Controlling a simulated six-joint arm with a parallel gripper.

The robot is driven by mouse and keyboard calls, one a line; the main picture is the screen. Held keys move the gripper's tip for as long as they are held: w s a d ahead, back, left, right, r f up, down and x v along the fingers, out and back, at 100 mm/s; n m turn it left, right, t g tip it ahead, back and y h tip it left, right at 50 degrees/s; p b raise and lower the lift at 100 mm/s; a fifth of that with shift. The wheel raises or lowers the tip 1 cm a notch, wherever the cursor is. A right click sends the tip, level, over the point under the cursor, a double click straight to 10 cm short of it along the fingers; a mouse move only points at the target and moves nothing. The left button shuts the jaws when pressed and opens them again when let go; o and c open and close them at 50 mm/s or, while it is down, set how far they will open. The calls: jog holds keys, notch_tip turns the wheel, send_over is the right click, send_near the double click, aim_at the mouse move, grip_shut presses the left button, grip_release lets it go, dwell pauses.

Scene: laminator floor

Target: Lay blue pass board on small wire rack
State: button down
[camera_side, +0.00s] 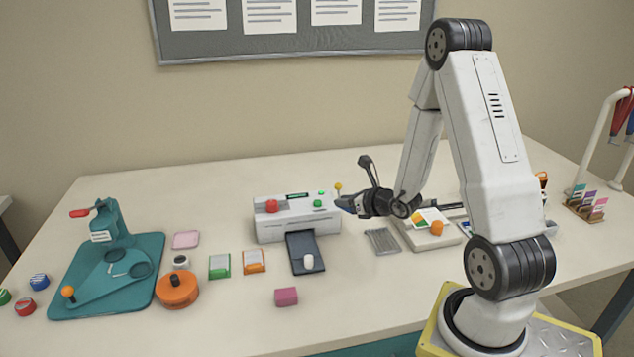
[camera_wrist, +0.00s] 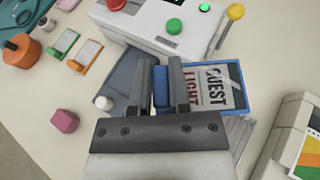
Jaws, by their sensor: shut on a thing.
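The blue pass board (camera_wrist: 222,84) has a blue border and a printed face, with letters that look like "GUEST" and "LIGHT". My gripper (camera_wrist: 160,68) is shut on its blue end, and most of the board sticks out to the right of the jaws. In the side view my gripper (camera_side: 352,204) is above the table by the laminator's right end, with only a bit of blue showing at its tip. The small wire rack (camera_side: 382,241) lies on the table below and right of the gripper. In the wrist view the rack (camera_wrist: 238,132) is partly hidden under the board.
The white laminator (camera_side: 297,222) with its dark tray (camera_side: 304,255) stands close left of the gripper. A pale device with an orange knob (camera_side: 437,228) is right of the rack. A pink block (camera_side: 286,297) and green (camera_side: 219,267) and orange (camera_side: 254,262) holders lie left.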

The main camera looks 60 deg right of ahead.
aim_at(373, 243)
jog(key=s+d+f+m+h, duration=0.2)
jog(key=s+d+f, duration=0.2)
jog(key=s+d, duration=0.1)
jog(key=shift+s+d+g+h, duration=0.15)
jog(key=shift+s+g+h, duration=0.2)
jog(key=shift+s, duration=0.45)
jog(key=shift+f, duration=0.35)
jog(key=shift+f, duration=3.15)
jog(key=shift+f, duration=0.55)
jog(key=shift+c, duration=2.4)
grip_release()
